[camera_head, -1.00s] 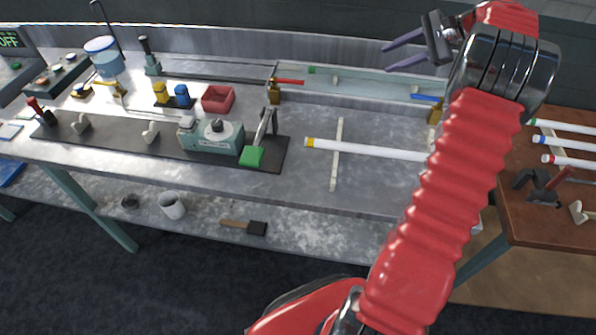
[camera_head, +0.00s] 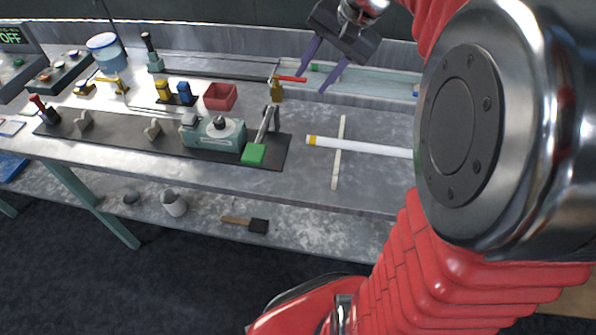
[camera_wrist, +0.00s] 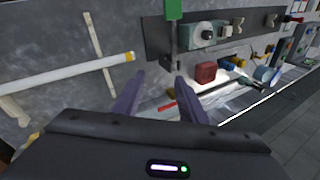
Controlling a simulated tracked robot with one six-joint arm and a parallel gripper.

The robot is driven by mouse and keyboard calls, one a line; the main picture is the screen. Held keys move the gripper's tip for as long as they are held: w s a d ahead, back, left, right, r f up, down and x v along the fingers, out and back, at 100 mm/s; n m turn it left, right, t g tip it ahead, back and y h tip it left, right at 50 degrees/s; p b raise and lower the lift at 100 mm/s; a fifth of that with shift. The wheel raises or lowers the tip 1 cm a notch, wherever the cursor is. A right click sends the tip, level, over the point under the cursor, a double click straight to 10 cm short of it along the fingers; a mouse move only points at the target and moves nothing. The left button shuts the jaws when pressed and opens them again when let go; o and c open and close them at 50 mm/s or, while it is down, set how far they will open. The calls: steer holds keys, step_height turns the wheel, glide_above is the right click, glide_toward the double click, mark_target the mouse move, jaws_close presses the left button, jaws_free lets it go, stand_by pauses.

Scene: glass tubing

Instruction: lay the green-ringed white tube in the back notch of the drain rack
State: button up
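The strip (camera_wrist: 93,30) and the yellow-ringed tube (camera_wrist: 70,72) also show in the wrist view. My gripper (camera_head: 310,89) is open and empty, above the bench's back part; its two purple fingers show in the wrist view (camera_wrist: 158,95).
A brass valve with a red handle (camera_head: 277,90) stands below my fingers. A dark board with a green machine (camera_head: 212,133) and a green-padded lever (camera_head: 254,154) is to the left. A red bin (camera_head: 220,96) stands behind. Bare bench (camera_head: 300,185) lies around the strips.

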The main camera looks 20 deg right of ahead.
steer(key=s+a+f+n+h, duration=0.1)
steer(key=s+a+f+n, duration=0.2)
steer(key=s, duration=0.6)
steer(key=s+a+f+n+t+h, duration=0.1)
steer(key=s+a+f+n+h, duration=0.1)
steer(key=s+a+n, duration=0.4)
steer(key=s+a+f, duration=0.1)
steer(key=s+a, duration=0.2)
steer(key=shift+s+a+n+t, duration=0.15)
steer(key=shift+s+n+t, duration=0.15)
steer(key=shift+s+n, duration=0.1)
steer(key=shift+o, duration=0.5)
